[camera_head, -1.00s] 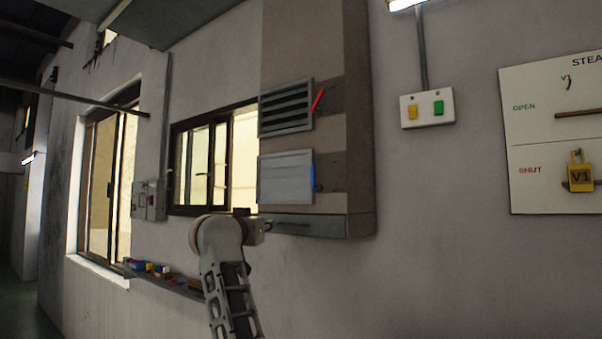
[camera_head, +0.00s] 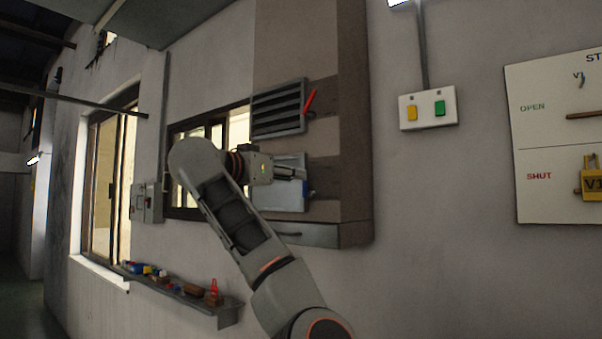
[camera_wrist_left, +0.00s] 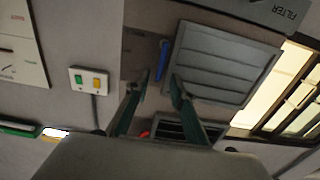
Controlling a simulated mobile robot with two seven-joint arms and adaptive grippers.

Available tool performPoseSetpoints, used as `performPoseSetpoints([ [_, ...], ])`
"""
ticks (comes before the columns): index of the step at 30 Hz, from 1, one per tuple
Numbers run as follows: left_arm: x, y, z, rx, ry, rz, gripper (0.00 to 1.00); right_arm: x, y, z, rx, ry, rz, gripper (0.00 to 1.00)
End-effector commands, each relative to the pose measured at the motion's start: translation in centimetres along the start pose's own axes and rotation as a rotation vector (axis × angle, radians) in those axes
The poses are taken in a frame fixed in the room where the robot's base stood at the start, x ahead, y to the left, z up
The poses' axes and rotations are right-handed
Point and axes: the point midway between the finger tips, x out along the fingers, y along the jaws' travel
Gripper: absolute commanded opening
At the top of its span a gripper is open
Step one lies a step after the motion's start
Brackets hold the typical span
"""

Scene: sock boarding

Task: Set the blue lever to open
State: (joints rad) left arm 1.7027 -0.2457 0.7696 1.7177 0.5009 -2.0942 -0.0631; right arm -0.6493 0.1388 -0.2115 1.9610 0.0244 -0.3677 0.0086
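The blue lever (camera_wrist_left: 163,60) stands at the side edge of the lower louvre panel (camera_wrist_left: 215,62), roughly parallel to that edge; the panel's slats look flat and closed. In the head view the lower panel (camera_head: 290,200) is partly covered by my left gripper (camera_head: 298,172), which hides much of the lever. My left gripper also shows in the left wrist view (camera_wrist_left: 161,82), its two fingers apart and empty, tips near the lever's end. I cannot tell whether they touch it. My right gripper is out of view.
Above is an upper louvre panel (camera_head: 279,108) with open slats and a tilted red lever (camera_head: 310,102). A switch box (camera_head: 428,109) and a steam board (camera_head: 560,145) are to the right. A shelf (camera_head: 190,303) with small items lies lower left.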

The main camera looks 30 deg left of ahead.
Motion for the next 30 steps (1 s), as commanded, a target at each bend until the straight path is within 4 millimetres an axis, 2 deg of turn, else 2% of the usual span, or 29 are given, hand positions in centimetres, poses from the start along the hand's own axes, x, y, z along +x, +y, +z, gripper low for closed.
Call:
performPoseSetpoints([
  [3, 1.9, 0.0, -0.1, 0.000, -0.003, 0.001, 0.24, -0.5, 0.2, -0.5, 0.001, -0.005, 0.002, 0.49],
  [7, 3.2, 0.0, -0.1, 0.001, -0.002, 0.000, 0.24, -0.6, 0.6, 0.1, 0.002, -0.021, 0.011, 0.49],
  [18, 3.9, 0.0, 0.0, 0.000, 0.001, -0.001, 0.24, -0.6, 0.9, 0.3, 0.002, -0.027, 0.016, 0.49],
  [19, 3.9, 0.0, 0.0, 0.000, 0.001, -0.001, 0.21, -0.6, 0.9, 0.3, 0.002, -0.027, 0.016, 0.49],
  [21, 3.9, 0.0, 0.0, 0.000, 0.001, -0.001, 0.03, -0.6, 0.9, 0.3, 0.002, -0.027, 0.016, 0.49],
  [22, 3.9, 0.0, 0.0, 0.000, 0.001, -0.001, 0.00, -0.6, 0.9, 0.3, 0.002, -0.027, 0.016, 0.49],
  [30, 3.9, 0.0, 0.0, 0.005, 0.001, -0.001, 0.00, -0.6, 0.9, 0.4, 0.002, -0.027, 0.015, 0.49],
])
